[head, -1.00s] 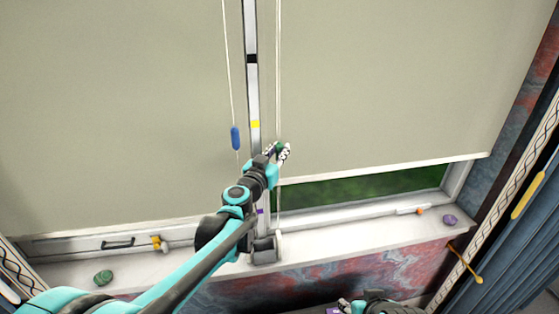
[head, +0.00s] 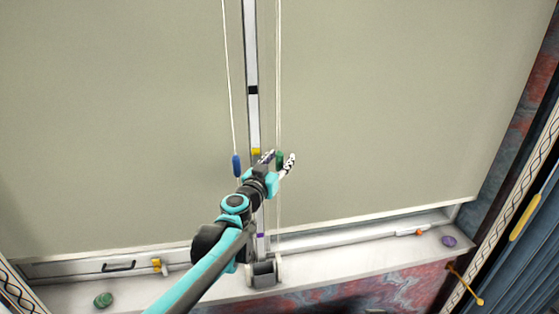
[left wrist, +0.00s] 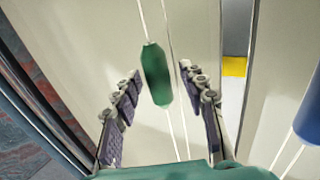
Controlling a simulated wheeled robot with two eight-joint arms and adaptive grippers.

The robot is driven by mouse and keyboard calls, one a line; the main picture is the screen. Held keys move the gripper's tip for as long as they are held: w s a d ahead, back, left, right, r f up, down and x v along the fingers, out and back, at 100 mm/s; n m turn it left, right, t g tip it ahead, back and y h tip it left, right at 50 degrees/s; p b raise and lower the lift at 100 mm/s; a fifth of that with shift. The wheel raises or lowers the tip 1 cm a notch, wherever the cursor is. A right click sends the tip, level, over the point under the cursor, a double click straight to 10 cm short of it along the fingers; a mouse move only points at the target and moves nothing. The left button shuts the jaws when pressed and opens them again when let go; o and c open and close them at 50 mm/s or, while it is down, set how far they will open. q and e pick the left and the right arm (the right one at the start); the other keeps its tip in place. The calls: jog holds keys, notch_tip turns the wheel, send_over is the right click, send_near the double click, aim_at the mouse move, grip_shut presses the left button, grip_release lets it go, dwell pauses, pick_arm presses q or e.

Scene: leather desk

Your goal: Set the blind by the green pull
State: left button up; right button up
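The green pull (head: 280,158) hangs on a cord in front of the right blind (head: 390,110), a little right of the central post. My left gripper (head: 278,161) is around it. In the left wrist view the green pull (left wrist: 156,74) hangs upright between the spread fingers of the gripper (left wrist: 160,105), touching neither as far as I can see. The right blind's bottom bar (head: 400,212) is low, close to the window's lower frame. My right gripper is not in view.
The blue pull (head: 236,165) hangs left of the post, before the left blind (head: 110,120). The post carries black (head: 253,90), yellow (head: 256,151) and purple (head: 260,235) marks. The sill (head: 200,287) holds a green stone (head: 103,300) and a purple stone (head: 449,241).

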pick_arm(q)
jog(key=v, duration=1.2)
jog(key=s+f+g+b, duration=0.3)
jog(key=s+f+b, duration=0.3)
jog(key=f, duration=0.5)
jog(key=s+f+g+b, duration=0.2)
jog(key=s+f+b, duration=0.45)
jog(key=f, duration=0.35)
jog(key=s+a+f+n+g+y+b, duration=0.2)
jog(key=s+a+f, duration=0.4)
jog(key=f, duration=0.5)
jog(key=s+a+f+n+g+y+b, duration=0.2)
jog(key=s+a+f+y+b, duration=0.2)
jog(key=s+a+f+b, duration=0.3)
notch_tip(320, 180, down, 5)
jog(key=shift+a+r+g+y+b, duration=0.2)
jog(key=shift+g+y+b, duration=0.1)
jog(key=shift+y, duration=0.1)
